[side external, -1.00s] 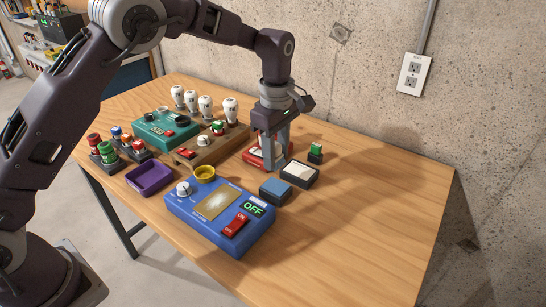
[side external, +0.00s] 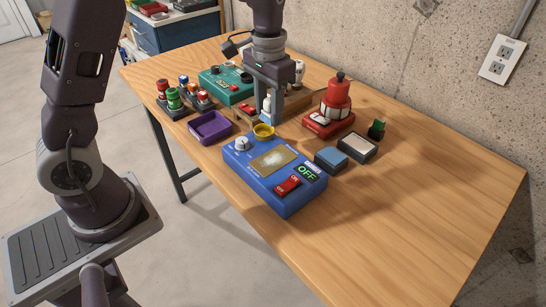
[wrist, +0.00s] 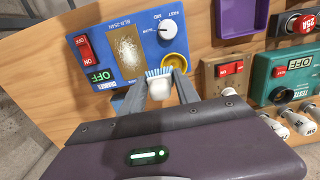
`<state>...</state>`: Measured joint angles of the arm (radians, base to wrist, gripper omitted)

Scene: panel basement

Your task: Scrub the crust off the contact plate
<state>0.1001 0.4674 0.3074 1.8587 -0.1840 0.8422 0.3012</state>
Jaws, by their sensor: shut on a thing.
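The contact plate (side external: 279,158) is a tan metal rectangle on top of the blue unit (side external: 285,205), with a pale, whitish crust over its middle. The plate also shows in the wrist view (wrist: 112,54). The unit's display (side external: 308,172) reads OFF, and a red switch (side external: 287,185) and a white knob (side external: 241,144) sit beside the plate. My gripper (side external: 268,118) is shut on a white brush (wrist: 160,88) with blue bristles. It holds the brush behind the yellow cup (side external: 264,131), apart from the plate.
A purple tray (side external: 210,127) lies left of the blue unit. A teal unit (side external: 226,85) stands behind. A red device (side external: 336,100), a blue block (side external: 330,158) and a white-topped box (side external: 357,147) stand to the right. The table's front right is clear.

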